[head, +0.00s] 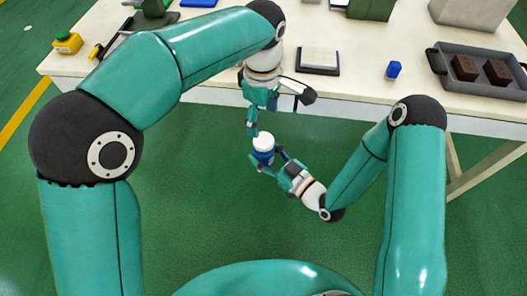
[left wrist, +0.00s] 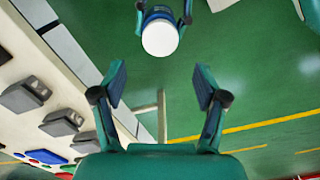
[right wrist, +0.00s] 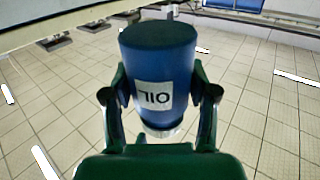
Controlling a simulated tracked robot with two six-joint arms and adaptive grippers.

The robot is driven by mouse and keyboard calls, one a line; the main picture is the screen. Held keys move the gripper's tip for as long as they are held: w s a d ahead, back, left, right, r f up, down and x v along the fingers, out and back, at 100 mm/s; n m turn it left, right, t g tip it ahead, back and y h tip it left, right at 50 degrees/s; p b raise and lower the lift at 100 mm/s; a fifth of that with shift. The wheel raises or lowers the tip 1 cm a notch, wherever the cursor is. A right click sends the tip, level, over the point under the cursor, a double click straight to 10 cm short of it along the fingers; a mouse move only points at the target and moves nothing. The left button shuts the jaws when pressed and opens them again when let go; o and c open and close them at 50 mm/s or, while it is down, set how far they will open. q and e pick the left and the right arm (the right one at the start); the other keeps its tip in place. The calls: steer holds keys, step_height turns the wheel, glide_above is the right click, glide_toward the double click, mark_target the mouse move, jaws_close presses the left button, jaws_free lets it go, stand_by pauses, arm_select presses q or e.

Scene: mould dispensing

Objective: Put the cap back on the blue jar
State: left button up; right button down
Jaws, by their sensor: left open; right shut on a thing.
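The blue jar (head: 263,157) is held upright in front of the table, over the floor. A white round cap (head: 264,141) shows on its top; it is also a smooth white disc in the left wrist view (left wrist: 160,38). How firmly it sits I cannot tell. My right gripper (head: 269,160) is shut around the jar's body, with a finger on each side of the "OIL" label in the right wrist view (right wrist: 153,95). My left gripper (head: 262,118) is open and empty just above the cap, its fingers (left wrist: 160,83) apart from it.
The table's front edge (head: 350,112) runs behind the grippers. Open green floor lies below.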

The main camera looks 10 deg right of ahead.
mark_target(263, 140)
arm_select(q)
steer(key=shift+f, duration=0.1)
stand_by(0.3)
steer(key=shift+f, duration=3.95)
